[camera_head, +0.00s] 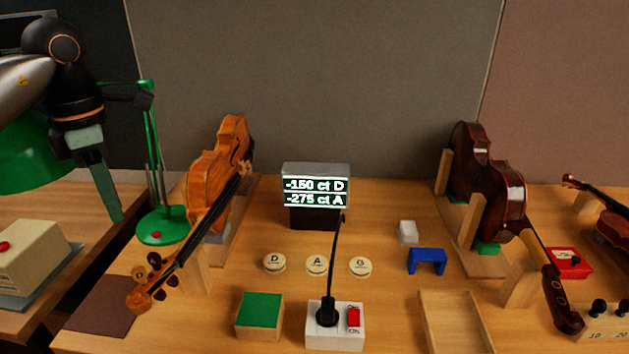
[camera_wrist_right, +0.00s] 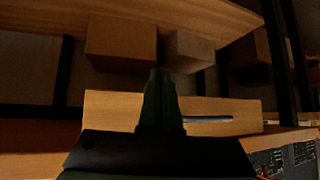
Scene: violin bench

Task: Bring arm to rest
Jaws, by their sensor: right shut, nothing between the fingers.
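My left gripper (camera_head: 112,205) hangs at the upper left in the head view, fingers pointing down, in front of the green lamp. It is apart from the violins and holds nothing that I can see. Its fingers overlap from this side, so their gap is hidden. My right gripper (camera_wrist_right: 160,82) shows only in the right wrist view. Its dark green fingers are together and empty, in front of wooden blocks (camera_wrist_right: 120,42) and a light wooden board (camera_wrist_right: 105,107). The right arm is out of the head view.
An orange-brown violin (camera_head: 215,165) leans in a wooden stand near the left arm. A dark violin (camera_head: 485,185) leans at the right. A lit display (camera_head: 316,170) reads -150 ct D, -275 ct A. A green lamp base (camera_head: 163,228) stands close to the left gripper.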

